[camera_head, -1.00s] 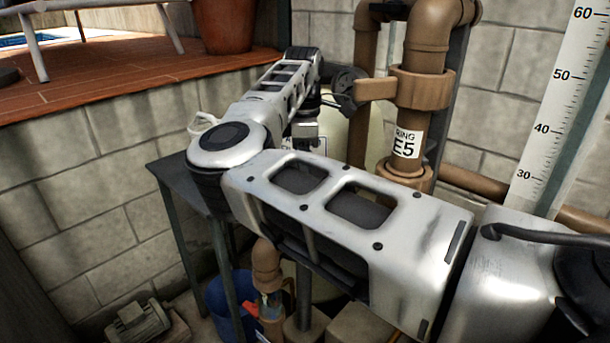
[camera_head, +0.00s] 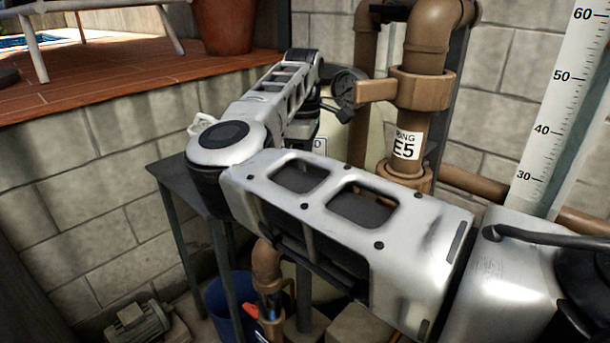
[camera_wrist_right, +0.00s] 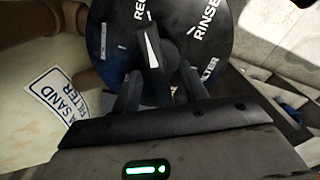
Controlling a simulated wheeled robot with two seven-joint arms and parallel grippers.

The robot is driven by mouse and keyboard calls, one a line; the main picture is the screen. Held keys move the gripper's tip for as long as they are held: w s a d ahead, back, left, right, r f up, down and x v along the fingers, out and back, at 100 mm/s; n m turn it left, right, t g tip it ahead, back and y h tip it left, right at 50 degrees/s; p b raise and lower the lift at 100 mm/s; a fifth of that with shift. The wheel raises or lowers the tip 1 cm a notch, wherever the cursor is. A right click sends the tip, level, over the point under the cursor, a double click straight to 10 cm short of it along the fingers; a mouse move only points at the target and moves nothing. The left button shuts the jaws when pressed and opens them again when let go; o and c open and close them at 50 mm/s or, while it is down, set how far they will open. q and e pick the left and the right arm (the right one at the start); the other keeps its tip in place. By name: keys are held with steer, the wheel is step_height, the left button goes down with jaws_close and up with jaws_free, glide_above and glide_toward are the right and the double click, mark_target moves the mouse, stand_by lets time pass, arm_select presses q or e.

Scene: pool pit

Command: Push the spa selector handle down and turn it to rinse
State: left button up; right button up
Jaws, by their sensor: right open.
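In the right wrist view, the black selector dial (camera_wrist_right: 213,40) carries white lettering, with RINSE at upper right, part of FILTER at right and a cut-off word starting REC at the top. In the head view, my right arm hides the dial and handle. My left gripper is out of view.
A dark metal table (camera_head: 180,180) is at left, with a blue bucket (camera_head: 218,300) below. A pump-like grey unit (camera_head: 138,325) sits on the floor. Block walls close the pit.

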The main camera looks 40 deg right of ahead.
step_height(320, 180, up, 7)
steer(key=p, duration=0.4)
steer(key=shift+r+p, duration=0.1)
steer(key=shift+p, duration=0.3)
